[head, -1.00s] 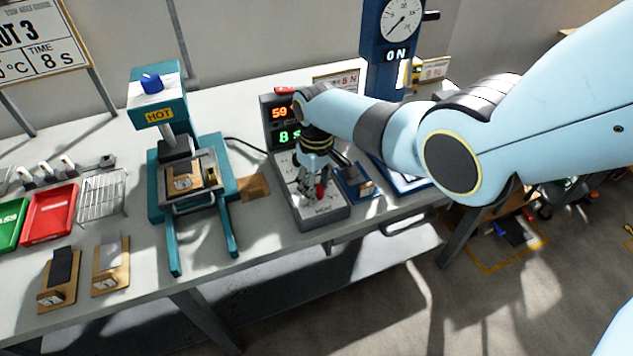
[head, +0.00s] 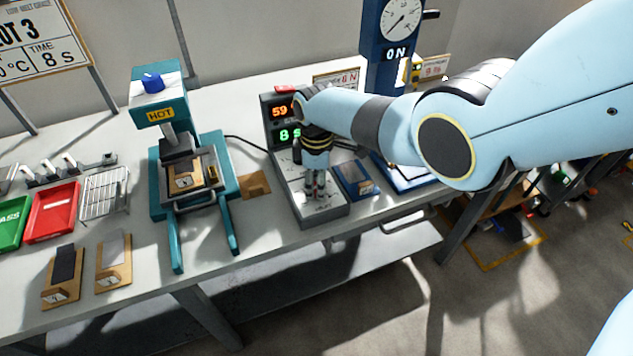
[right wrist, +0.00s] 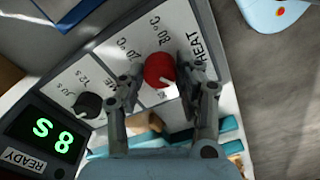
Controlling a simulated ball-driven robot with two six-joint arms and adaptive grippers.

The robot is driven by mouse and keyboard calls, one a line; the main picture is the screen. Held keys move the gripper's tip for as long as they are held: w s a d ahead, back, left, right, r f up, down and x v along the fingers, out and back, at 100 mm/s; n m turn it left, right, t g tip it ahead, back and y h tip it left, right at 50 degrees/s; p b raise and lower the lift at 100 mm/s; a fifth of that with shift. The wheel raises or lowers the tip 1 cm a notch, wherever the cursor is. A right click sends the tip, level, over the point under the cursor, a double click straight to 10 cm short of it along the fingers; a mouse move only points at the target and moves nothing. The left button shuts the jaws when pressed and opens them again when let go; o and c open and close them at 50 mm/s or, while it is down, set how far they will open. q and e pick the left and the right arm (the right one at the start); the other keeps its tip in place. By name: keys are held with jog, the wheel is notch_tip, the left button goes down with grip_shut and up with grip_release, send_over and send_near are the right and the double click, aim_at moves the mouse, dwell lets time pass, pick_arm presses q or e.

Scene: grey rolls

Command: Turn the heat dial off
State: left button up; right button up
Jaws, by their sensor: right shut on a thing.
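The heat dial (right wrist: 159,70) is a red knob on the grey control box's white sloped panel, with temperature marks and the word HEAT beside it. A small white mark shows on the knob; I cannot tell exactly which setting it meets. My right gripper (right wrist: 161,80) points down at the panel, its two fingers shut on opposite sides of the red knob. In the head view my right gripper (head: 316,190) largely hides the dial. The control box (head: 323,215) shows orange 59, partly covered by my arm, and green 8 s. My left gripper is not in view.
A black knob (right wrist: 88,105) sits beside the red one on the panel. A teal press (head: 165,205) marked HOT stands left of the box. A blue tray (head: 355,180) lies close right. A blue gauge stand (head: 378,75) rises behind my right arm.

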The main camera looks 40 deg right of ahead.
aim_at(316, 186)
dwell(0.5)
jog(key=o, duration=1.1)
jog(key=shift+o, duration=0.2)
notch_tip(316, 186, up, 12)
